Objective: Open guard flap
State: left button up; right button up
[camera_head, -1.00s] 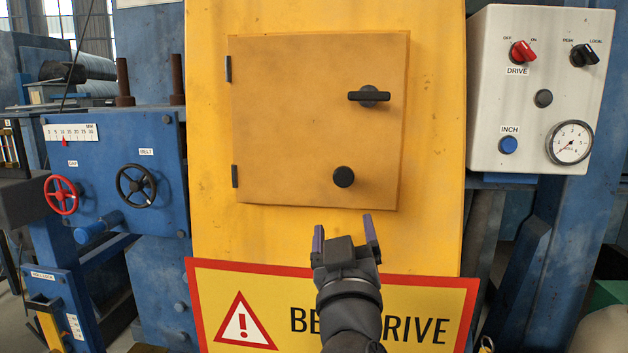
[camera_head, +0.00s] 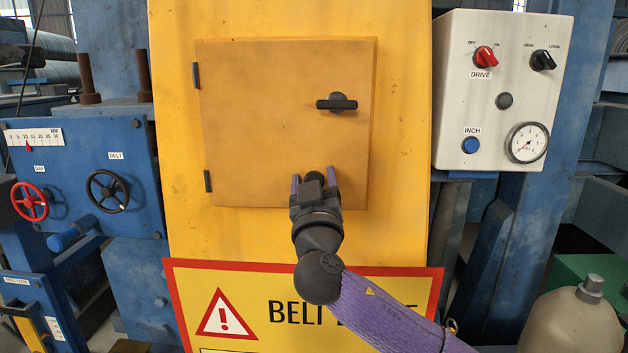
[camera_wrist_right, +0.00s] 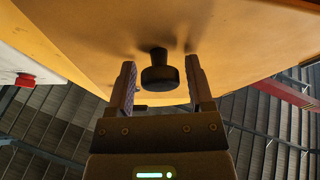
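The guard flap (camera_head: 265,120) is a square tan-orange door on a yellow panel, with hinges on its left side. It looks closed. Its black latch handle (camera_head: 337,103) lies horizontal at the upper right. My right gripper (camera_head: 314,180) is at the lower right of the flap, with its fingers apart. In the right wrist view the flap's round black knob (camera_wrist_right: 159,72) stands between the open fingertips (camera_wrist_right: 160,85), with gaps on both sides. In the head view the gripper mostly hides the knob. My left gripper is not in view.
A grey control box (camera_head: 500,90) with switches and a gauge is mounted at the right. A blue unit with a red handwheel (camera_head: 30,201) and a black handwheel (camera_head: 107,192) stands at the left. A warning sign (camera_head: 225,314) is below the flap. A beige bottle (camera_head: 572,320) is at lower right.

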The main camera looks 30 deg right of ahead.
grip_shut()
dwell(1.2)
